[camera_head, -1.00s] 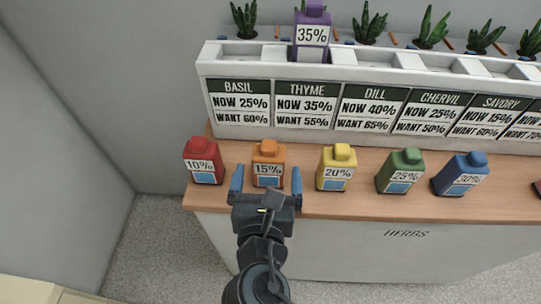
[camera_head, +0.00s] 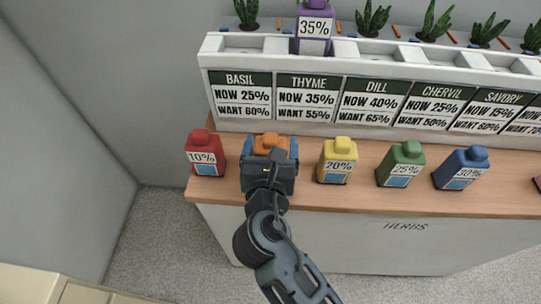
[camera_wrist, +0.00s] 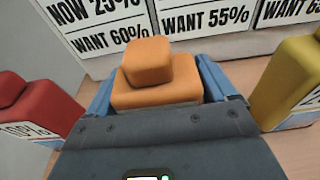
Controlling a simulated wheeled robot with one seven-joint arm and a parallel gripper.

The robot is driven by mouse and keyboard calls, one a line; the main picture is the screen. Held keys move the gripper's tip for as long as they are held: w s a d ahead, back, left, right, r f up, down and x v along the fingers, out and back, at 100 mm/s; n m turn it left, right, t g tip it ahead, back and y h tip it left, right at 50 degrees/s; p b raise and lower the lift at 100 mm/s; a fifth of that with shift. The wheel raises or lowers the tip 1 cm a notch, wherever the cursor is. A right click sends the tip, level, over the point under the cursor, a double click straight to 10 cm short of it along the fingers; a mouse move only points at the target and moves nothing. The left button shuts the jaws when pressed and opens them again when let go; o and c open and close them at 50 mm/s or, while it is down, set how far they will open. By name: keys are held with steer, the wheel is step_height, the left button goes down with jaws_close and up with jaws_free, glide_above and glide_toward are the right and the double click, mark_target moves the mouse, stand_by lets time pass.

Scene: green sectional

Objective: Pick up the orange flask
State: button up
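The orange flask (camera_head: 270,142) stands on the wooden counter between the red and yellow flasks. Its cap and shoulders show in the wrist view (camera_wrist: 155,75); its front label is hidden behind my gripper. My gripper (camera_head: 269,153) is open around it, with one blue finger on its left and one on its right. In the wrist view the fingers (camera_wrist: 157,88) lie close along both sides of the flask. Whether they touch it I cannot tell.
The red flask (camera_head: 205,153) stands close on the left and the yellow flask (camera_head: 337,162) on the right. Green (camera_head: 401,165) and blue (camera_head: 462,169) flasks stand farther right. A white rack (camera_head: 245,107) with herb signs stands behind, holding a purple flask (camera_head: 315,30).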

steer(key=c, duration=0.9)
